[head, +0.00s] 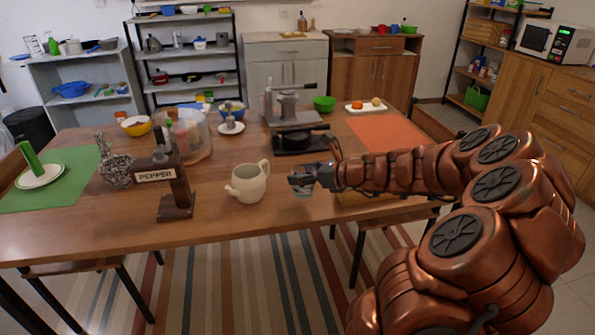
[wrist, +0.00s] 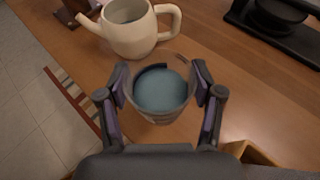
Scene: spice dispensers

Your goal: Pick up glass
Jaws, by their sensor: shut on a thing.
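A clear glass (wrist: 160,92) is between the two fingers of my gripper (wrist: 162,90) in the wrist view, with a bluish-grey inside. The fingers touch it on both sides. In the head view my gripper (head: 306,180) is at the table's front edge, right of the cream teapot (head: 250,184), and the glass (head: 303,192) shows only in small part below it. I cannot tell whether the glass touches the table.
The teapot also shows just beyond the glass in the wrist view (wrist: 131,32). A pepper dispenser (head: 174,188) stands left of it. A black press-like device (head: 297,138) stands behind my gripper. An orange mat (head: 385,132) lies at the right.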

